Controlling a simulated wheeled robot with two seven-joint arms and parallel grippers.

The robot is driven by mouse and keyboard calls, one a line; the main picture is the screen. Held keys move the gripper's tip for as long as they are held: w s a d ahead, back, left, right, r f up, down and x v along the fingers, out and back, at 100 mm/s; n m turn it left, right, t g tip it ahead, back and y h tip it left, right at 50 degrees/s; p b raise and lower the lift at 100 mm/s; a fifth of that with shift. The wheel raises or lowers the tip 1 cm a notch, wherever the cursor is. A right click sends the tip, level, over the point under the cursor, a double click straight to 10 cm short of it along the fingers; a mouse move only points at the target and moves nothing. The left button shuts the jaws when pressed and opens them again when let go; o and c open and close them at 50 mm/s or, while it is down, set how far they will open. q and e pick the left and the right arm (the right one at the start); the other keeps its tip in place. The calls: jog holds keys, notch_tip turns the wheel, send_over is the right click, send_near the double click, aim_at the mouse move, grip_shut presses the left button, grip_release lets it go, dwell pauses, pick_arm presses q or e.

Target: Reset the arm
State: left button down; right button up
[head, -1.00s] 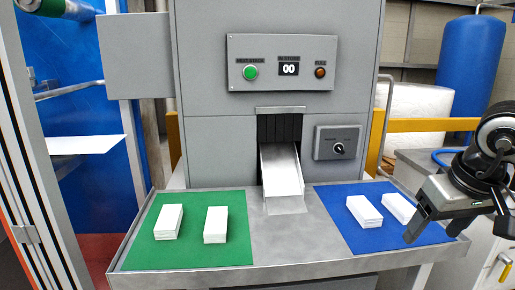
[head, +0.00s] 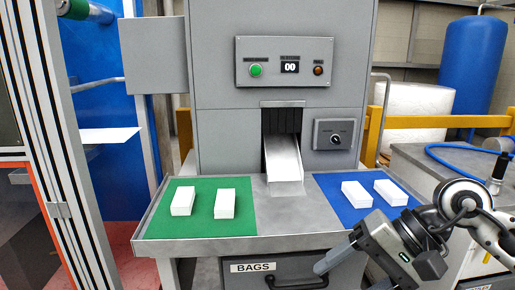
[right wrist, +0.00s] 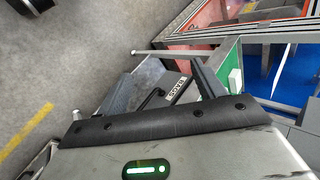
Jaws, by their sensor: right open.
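My right gripper (head: 374,272) is open and empty, low in front of the table's front edge at the right in the head view. In the right wrist view its two fingers (right wrist: 160,84) stand apart, with the drawer labelled BAGS (right wrist: 178,92) showing between and beyond them. That drawer (head: 255,267) is under the table in the head view, with a dark handle (head: 298,283), and looks closed. My left gripper is not in view.
The grey machine (head: 225,145) has a green button (head: 256,70), a 00 display, a knob (head: 335,140) and a chute (head: 283,160). White blocks lie on the green mat (head: 200,228) and blue mat (head: 330,187). A striped frame (head: 55,150) stands at left.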

jog(key=s+a+r+m+y, duration=0.2)
jog(key=a+m+y, duration=0.3)
jog(key=m+y, duration=0.15)
jog(key=s+a+r+m+y, duration=0.2)
jog(key=a+m+y, duration=0.3)
jog(key=m, duration=0.3)
jog(key=w+d+f+n+t+h, duration=0.1)
jog(key=d+f+n+t+h, duration=0.4)
jog(key=n, duration=0.6)
jog(key=w+f+n+t+h, duration=0.2)
jog(key=f+n+t+h, duration=0.3)
jog(key=n, duration=0.6)
jog(key=w+d+f+n+t+h, duration=0.1)
jog(key=d+f+n+t+h, duration=0.15)
jog(key=n+t, duration=0.65)
jog(key=s+d+f+m+g+h, duration=0.1)
jog(key=s+f+m+g, duration=0.3)
jog(key=f, duration=0.4)
jog(key=s+d+f+m+g+h, duration=0.1)
jog(key=s+f+m+g+h, duration=0.2)
jog(key=s+f+m, duration=0.3)
notch_tip(320, 180, down, 2)
jog(key=shift+s+d+f+m+g, duration=0.15)
jog(key=shift+d+f+m+g, duration=0.05)
jog(key=shift+m+g, duration=0.65)
